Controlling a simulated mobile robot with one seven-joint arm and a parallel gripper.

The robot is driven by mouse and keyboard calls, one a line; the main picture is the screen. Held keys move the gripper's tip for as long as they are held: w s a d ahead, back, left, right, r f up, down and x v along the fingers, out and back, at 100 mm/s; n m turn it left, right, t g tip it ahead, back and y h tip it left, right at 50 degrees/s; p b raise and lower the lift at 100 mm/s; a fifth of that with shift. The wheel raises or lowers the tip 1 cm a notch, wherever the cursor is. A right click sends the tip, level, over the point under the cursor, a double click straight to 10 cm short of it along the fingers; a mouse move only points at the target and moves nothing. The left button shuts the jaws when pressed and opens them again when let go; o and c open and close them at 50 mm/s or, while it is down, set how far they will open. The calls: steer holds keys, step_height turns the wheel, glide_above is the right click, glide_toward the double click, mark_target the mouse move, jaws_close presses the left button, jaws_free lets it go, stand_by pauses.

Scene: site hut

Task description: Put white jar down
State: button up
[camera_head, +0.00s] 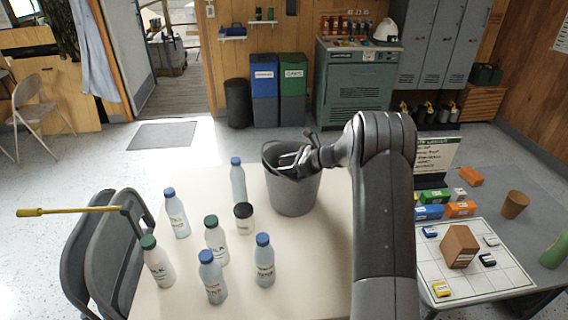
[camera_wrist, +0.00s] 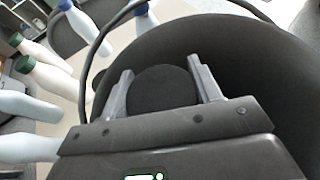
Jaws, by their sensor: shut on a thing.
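My gripper (camera_head: 290,160) is over the mouth of a grey bucket (camera_head: 293,196) on the table. In the wrist view, my gripper (camera_wrist: 160,82) is shut on a round thing with a dark flat top (camera_wrist: 162,90). Only its top shows, so I cannot tell if its sides are white or whether it touches the bucket. The bucket's dark inside (camera_wrist: 260,70) lies behind and around it.
Several bottles with blue or green caps, such as one near the front (camera_head: 212,284), stand on the cream table (camera_head: 315,270). The bucket's handle (camera_wrist: 88,60) arcs up at the left. A second table (camera_head: 480,205) at the right holds blocks and a brown cup (camera_head: 514,205).

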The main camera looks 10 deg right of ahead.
steer(key=shift+f, duration=0.15)
steer(key=o, duration=0.9)
steer(key=shift+s+f, duration=0.1)
steer(key=shift+f, duration=0.1)
